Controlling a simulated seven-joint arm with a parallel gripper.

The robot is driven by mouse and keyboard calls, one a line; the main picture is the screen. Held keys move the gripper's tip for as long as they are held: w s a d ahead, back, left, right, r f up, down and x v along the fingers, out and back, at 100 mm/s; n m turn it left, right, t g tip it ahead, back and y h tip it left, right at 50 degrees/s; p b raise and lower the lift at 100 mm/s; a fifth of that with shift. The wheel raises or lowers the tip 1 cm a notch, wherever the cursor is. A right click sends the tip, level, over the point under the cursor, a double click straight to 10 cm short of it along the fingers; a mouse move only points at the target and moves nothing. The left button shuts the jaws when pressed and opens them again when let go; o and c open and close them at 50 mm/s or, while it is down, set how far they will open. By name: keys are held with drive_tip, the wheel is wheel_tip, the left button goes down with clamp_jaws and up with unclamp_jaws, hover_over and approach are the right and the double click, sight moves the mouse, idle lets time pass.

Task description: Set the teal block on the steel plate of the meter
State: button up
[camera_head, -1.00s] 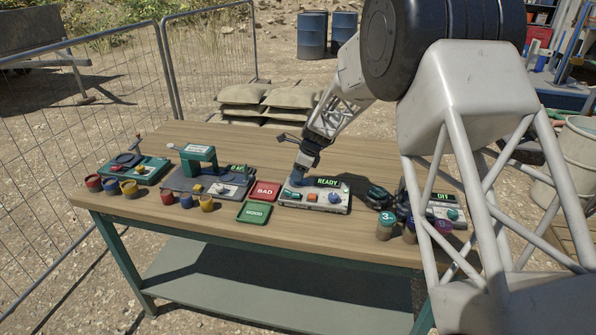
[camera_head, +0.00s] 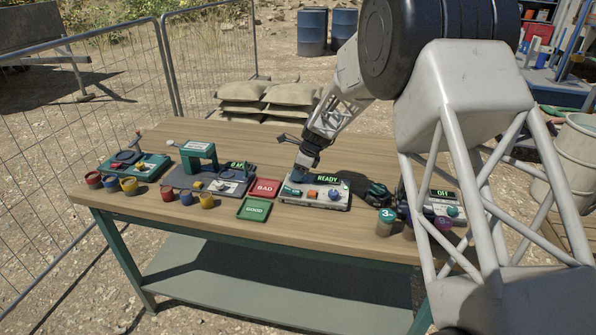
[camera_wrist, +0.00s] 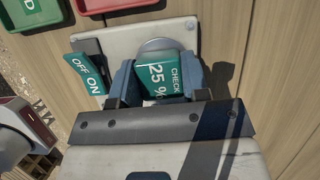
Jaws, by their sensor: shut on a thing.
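The teal block (camera_wrist: 162,76), marked "CHECK 25 %", sits between the two blue fingers of my gripper (camera_wrist: 158,82) in the wrist view. My gripper is shut on it. The round steel plate (camera_wrist: 154,44) of the meter shows just past the block's far edge, partly covered by it. I cannot tell whether the block touches the plate. In the head view my gripper (camera_head: 299,177) points down at the left part of the meter (camera_head: 314,202), whose display reads "READY". The block is not clearly visible there. A teal OFF/ON rocker (camera_wrist: 86,74) is left of the fingers.
A red BAD tray (camera_head: 265,188) and a green GOOD tray (camera_head: 253,209) lie left of the meter. A teal-framed device (camera_head: 200,160) and several small coloured cups stand further left. Another device (camera_head: 440,205) and labelled pots (camera_head: 386,222) stand to the right. The table's back is clear.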

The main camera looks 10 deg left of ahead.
drive_tip(key=shift+f, duration=0.2)
drive_tip(key=o, duration=1.4)
drive_tip(key=shift+r, duration=3.75)
